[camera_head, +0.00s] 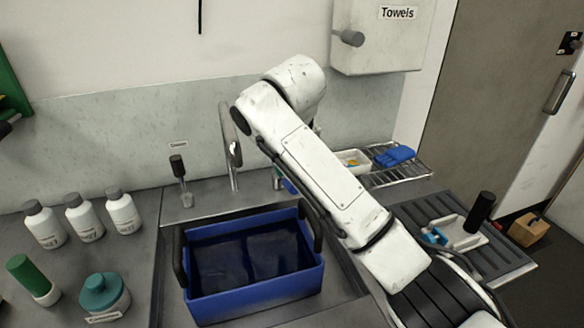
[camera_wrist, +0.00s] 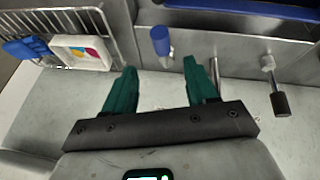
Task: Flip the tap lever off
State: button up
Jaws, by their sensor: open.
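The tap (camera_head: 230,150) is a tall, curved metal spout behind the sink. To its left, a lever with a black grip (camera_head: 177,166) stands roughly upright on a metal base. A black-gripped metal lever also shows at the right of the wrist view (camera_wrist: 279,100), outside my fingers. My gripper (camera_wrist: 160,68) has two green fingers spread apart with nothing between them. A blue cylinder (camera_wrist: 160,40) is just beyond the fingertips; I cannot tell if it is touched. In the head view my arm hides most of the gripper, right of the tap.
A blue crate (camera_head: 256,289) with dark contents sits in the sink. White bottles (camera_head: 83,218) stand at left. A wire rack (camera_head: 402,177) with a white tray (camera_head: 352,160) and blue cloth (camera_head: 394,156) lies right of my arm. A towel box (camera_head: 380,40) hangs above.

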jog(key=shift+r, duration=0.1)
jog(key=w+f+y, duration=0.1)
jog(key=f, duration=0.2)
jog(key=w+f+m+g+y+p, duration=0.1)
jog(key=f, duration=0.2)
jog(key=w+f+m+y+p, duration=0.1)
jog(key=f, duration=0.2)
jog(key=shift+w+d+f, duration=0.15)
jog(key=shift+d+f, duration=0.2)
jog(key=shift+d, duration=0.05)
dwell(0.4)
grip_shut()
dwell(0.5)
